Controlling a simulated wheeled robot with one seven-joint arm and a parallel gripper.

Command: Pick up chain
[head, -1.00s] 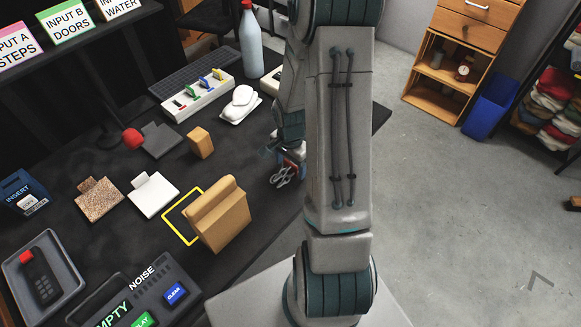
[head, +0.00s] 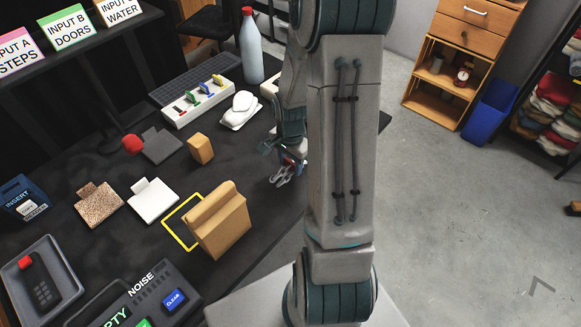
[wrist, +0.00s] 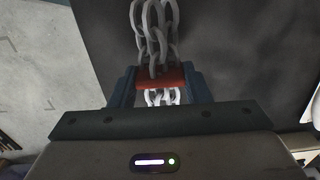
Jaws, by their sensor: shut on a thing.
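The chain (wrist: 155,30) is made of thick grey metal links with a red band (wrist: 160,78) across it. In the wrist view my gripper (wrist: 160,85) is shut on the chain at the red band. Links show both beyond the fingers and between them and the gripper body. In the head view the chain (head: 283,174) hangs below my gripper (head: 285,152), near the right edge of the black table. My arm hides part of the gripper there. I cannot tell whether the lowest links touch the table.
Open grey floor (head: 470,220) lies to the right.

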